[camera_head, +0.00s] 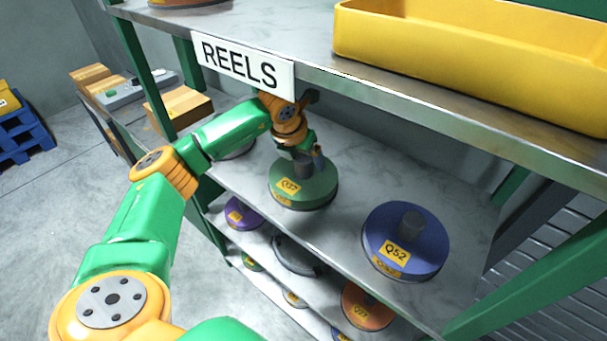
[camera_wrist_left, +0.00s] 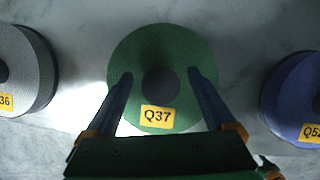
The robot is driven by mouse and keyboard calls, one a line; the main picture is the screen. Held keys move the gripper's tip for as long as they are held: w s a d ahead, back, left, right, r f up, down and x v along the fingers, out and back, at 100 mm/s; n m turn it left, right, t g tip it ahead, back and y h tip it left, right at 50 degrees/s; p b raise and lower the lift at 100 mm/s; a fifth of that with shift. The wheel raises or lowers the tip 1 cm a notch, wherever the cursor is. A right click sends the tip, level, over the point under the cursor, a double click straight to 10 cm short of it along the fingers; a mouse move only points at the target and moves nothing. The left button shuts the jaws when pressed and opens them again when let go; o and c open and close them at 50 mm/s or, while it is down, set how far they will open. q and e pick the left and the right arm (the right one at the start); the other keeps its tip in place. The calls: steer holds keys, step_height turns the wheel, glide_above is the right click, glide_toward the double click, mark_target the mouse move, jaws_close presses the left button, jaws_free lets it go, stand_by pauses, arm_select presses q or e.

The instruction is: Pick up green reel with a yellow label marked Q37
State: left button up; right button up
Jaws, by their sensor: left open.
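The green reel (camera_head: 318,191) with a yellow label marked Q37 lies flat on the middle shelf in the head view, with a dark hub standing up at its centre. It also shows in the left wrist view (camera_wrist_left: 140,45), its label at the near side. My left gripper (camera_head: 304,160) is over this reel at the hub. In the left wrist view its two fingers (camera_wrist_left: 161,76) are open, one on each side of the hub, with gaps between them and it. The arm hides part of the hub in the head view. My right gripper is not in view.
A blue reel (camera_head: 405,243) marked Q52 lies to the right, and a grey reel (camera_wrist_left: 22,70) to the left. The metal shelf above (camera_head: 420,95), bearing a yellow bin (camera_head: 470,65) and a REELS sign (camera_head: 243,64), overhangs my arm. Several reels lie on lower levels.

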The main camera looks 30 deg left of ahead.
arm_select(q)
steer(key=shift+r, duration=0.1)
jaws_close()
steer(key=shift+r, duration=0.1)
stand_by(0.3)
